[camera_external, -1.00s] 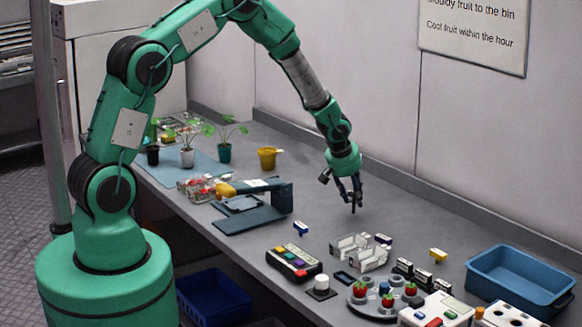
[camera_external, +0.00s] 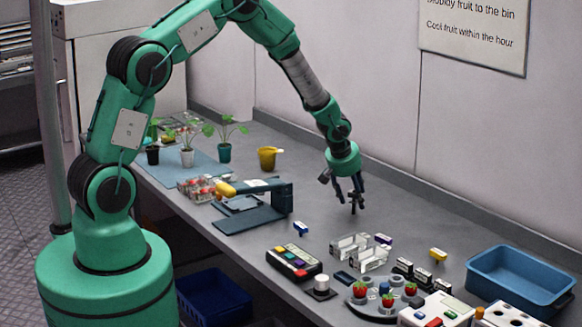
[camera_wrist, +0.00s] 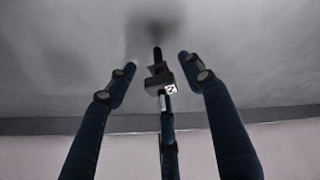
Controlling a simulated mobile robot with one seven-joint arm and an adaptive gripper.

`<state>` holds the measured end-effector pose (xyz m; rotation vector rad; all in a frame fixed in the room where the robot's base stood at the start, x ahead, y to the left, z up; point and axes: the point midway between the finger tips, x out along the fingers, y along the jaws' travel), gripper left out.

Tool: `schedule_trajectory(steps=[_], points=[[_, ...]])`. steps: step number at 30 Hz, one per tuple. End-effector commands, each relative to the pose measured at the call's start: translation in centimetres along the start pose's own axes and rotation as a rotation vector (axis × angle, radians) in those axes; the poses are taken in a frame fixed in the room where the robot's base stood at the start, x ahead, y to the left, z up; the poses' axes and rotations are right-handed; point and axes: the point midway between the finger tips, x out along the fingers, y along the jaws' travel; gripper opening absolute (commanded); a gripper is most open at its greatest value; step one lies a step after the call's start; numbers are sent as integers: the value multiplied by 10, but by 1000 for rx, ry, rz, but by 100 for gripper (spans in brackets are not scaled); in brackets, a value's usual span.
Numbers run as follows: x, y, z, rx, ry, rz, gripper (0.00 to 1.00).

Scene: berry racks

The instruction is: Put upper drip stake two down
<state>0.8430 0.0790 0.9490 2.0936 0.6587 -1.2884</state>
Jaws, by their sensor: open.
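My gripper (camera_external: 351,195) hangs low over the middle of the bench, its blue fingers spread open. A small dark drip stake (camera_external: 356,207) is just below the fingertips, at or very near the bench top. In the wrist view my gripper (camera_wrist: 157,62) has one finger on each side of the dark stake (camera_wrist: 157,72), with a gap to both. A third finger comes up behind it from below. A white tag with a dark mark like a 2 (camera_wrist: 171,89) shows by the stake. I cannot tell whether the stake touches the third finger.
The grey bench is clear around my gripper. Clear punnets (camera_external: 368,259), a button box (camera_external: 294,262), a strawberry tray (camera_external: 370,310) and a blue bin (camera_external: 520,278) are nearer the front right. A blue scale-like stand (camera_external: 250,220) and potted plants (camera_external: 224,152) are to the left.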

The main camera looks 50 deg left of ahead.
Motion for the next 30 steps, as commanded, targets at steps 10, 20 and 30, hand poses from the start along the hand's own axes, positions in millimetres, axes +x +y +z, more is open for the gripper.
schedule_trajectory(steps=[10,20,30], points=[[-34,1,-1,0,2,1,52],[-80,1,-1,0,1,1,52],[-115,0,0,0,1,1,52]])
